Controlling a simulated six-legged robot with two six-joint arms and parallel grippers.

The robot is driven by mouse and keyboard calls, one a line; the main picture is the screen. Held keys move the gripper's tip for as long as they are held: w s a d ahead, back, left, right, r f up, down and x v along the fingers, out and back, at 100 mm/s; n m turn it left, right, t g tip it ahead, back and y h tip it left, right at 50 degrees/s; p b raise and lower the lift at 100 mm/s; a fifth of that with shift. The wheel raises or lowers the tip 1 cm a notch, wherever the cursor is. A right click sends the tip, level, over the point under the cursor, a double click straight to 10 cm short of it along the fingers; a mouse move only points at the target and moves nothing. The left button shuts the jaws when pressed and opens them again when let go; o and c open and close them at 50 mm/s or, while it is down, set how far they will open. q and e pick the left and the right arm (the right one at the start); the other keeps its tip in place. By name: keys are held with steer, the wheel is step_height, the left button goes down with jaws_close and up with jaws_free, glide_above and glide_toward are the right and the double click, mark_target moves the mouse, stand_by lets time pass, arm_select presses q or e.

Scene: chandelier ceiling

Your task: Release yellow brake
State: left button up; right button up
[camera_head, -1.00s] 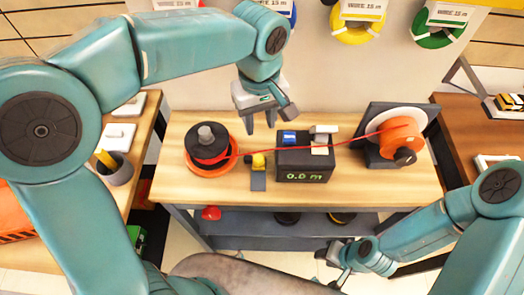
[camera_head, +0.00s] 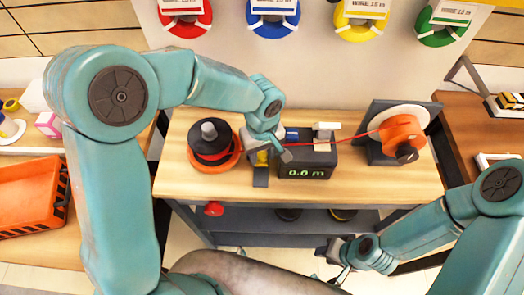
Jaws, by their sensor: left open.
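The yellow brake (camera_head: 262,158) is a small yellow block on a dark grey base (camera_head: 260,179), standing on the workbench between the wire spool and the meter. My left gripper (camera_head: 269,156) is open and down at the brake, with its fingers around or just beside it. The gripper partly hides the brake, and I cannot tell whether the fingers touch it. My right gripper (camera_head: 335,250) is low in front of the bench, away from the brake. Its jaws are too small to read.
A black spool (camera_head: 209,142) on an orange base feeds a red wire across the meter (camera_head: 306,171), which reads 0.0 m, to an orange and white reel (camera_head: 400,137) at the right. Coloured wire coils hang behind. The bench's front strip (camera_head: 350,185) is clear.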

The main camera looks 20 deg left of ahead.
arm_select(q)
jaws_close()
steer(key=shift+s, duration=0.15)
steer(key=s+b, duration=0.1)
steer(key=s+d+b, duration=0.1)
steer(key=s, duration=0.1)
steer(key=shift+s, duration=0.25)
steer(key=shift+c, duration=0.4)
jaws_free()
steer(key=shift+o, duration=0.4)
steer(key=shift+s+d+r, duration=0.1)
steer(key=shift+s, duration=0.1)
steer(key=shift+w, duration=0.2)
steer(key=shift+w+r, duration=0.1)
steer(key=shift+r, duration=0.25)
step_height(320, 180, up, 16)
steer(key=shift+s+f, duration=0.2)
steer(key=shift+s, duration=0.05)
